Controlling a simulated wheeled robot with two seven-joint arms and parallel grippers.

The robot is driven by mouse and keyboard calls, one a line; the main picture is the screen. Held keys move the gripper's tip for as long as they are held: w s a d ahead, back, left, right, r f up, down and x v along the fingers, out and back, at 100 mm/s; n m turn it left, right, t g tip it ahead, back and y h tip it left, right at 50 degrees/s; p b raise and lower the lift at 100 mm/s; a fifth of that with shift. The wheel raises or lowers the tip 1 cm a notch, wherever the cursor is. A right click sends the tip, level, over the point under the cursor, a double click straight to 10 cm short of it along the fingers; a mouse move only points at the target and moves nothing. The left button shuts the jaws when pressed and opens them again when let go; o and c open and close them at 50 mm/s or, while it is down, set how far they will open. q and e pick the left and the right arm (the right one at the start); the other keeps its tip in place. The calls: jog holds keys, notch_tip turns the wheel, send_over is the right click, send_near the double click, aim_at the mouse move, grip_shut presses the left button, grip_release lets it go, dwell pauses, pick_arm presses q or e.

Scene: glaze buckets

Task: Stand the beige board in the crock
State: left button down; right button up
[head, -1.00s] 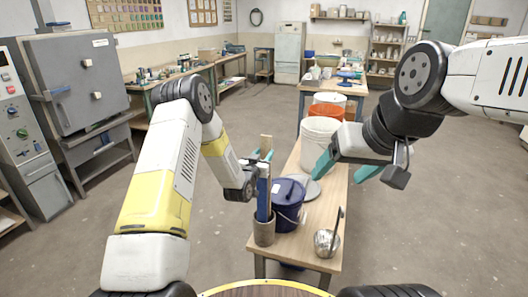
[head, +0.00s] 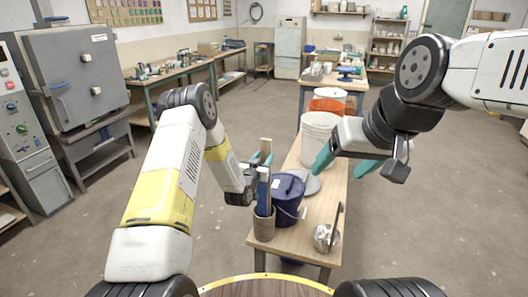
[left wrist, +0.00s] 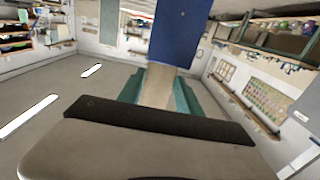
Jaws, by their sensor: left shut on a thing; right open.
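The board is beige at its upper end (head: 266,147) and blue on its lower part (head: 264,188). In the left wrist view, the beige part (left wrist: 158,86) sits between the teal fingers, with the blue part beyond. My left gripper (head: 260,160) is shut on the beige part and holds the board upright. The grey crock (head: 264,228) stands at the near left corner of the table. The board's lower end is at the crock's mouth and appears to be inside the rim; its depth is hidden. My right gripper (head: 345,160) is open and empty above the table's right side.
A navy bucket (head: 288,208) stands right beside the crock. Behind it are a grey disc (head: 311,184), a white bucket (head: 314,145) and an orange-filled bucket (head: 327,106). A metal pot (head: 324,240) with a dark handle stands at the near right. The wooden table (head: 288,245) is narrow.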

aim_at(263, 141)
pick_arm(q)
jog(key=shift+f, duration=1.2)
jog(key=c, duration=0.7)
grip_release()
jog(key=shift+c, duration=0.5)
jog(key=shift+r, duration=4.9)
